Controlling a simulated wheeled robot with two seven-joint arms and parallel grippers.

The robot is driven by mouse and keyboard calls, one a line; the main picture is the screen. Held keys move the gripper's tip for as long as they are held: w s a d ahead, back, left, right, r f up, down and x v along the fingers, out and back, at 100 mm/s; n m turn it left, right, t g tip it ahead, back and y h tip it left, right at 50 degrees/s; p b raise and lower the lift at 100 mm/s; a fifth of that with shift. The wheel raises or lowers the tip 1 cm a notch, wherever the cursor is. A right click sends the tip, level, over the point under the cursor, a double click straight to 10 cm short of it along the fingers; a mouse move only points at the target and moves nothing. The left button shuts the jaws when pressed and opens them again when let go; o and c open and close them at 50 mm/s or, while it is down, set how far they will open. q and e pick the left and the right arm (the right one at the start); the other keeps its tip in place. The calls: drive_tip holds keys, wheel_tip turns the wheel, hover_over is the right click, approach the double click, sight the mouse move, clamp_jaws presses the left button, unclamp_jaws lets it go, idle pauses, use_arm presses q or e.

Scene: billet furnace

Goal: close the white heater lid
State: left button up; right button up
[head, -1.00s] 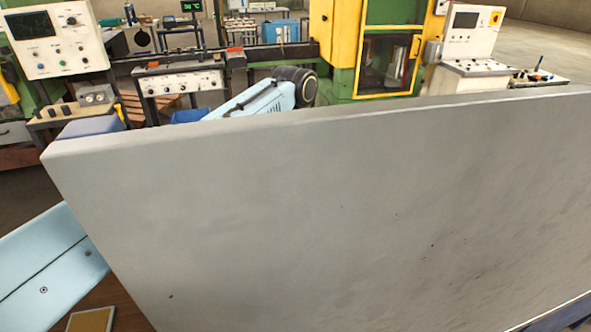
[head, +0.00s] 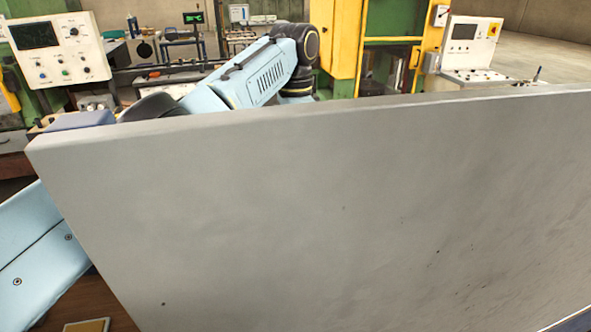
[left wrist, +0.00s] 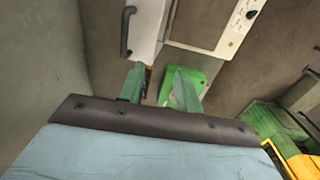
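A large flat pale grey-white panel (head: 320,210), which looks like the raised heater lid, stands tilted across most of the head view. Its top edge runs from the left to the right side. My left arm passes behind it, and the panel hides that gripper in the head view. In the left wrist view my left gripper (left wrist: 157,76) has its two green fingers apart with nothing visible between them. A white body with a dark handle (left wrist: 128,30) lies beyond the fingers. I cannot tell whether the gripper touches the panel. My right gripper is not in view.
A control console (head: 58,48) stands at the back left. A yellow and green machine (head: 385,45) stands behind the panel, with another white console (head: 470,50) to its right. In the left wrist view, bare floor shows around the white body, and yellow-green machinery (left wrist: 275,130) is at right.

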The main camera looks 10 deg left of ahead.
use_arm(q)
drive_tip(key=shift+r+p, duration=0.75)
drive_tip(key=shift+r, duration=1.6)
